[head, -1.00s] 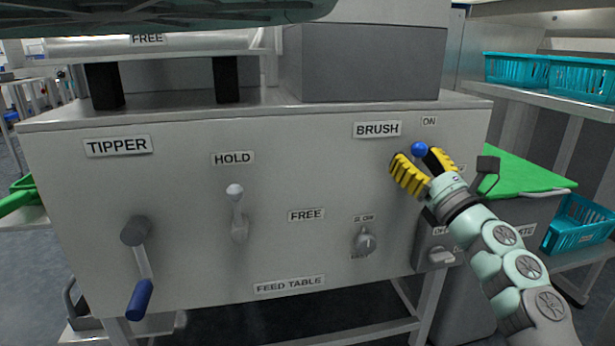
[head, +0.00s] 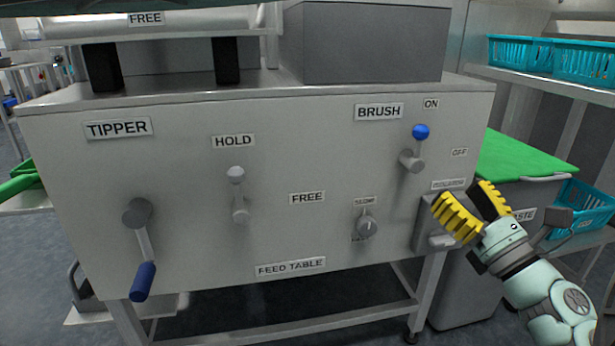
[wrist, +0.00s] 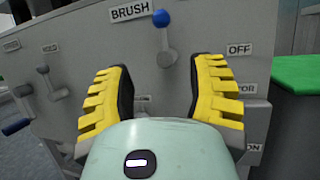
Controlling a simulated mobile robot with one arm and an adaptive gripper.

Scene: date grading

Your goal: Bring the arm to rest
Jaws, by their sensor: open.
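My gripper (head: 474,208) has yellow ribbed fingers and is open and empty. In the head view it is at the lower right of the grey machine panel (head: 110,215), below and right of the brush lever (head: 420,133). The lever has a blue knob and points up toward the ON label. In the wrist view my gripper's fingers (wrist: 160,100) stand wide apart, with the brush lever (wrist: 162,20) beyond them and clear of both. My fingers partly cover the small control box (head: 430,225) at the panel's right edge.
To the right are a grey bin (head: 470,300), a green surface (head: 520,160) and teal baskets (head: 583,62) on a shelf.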

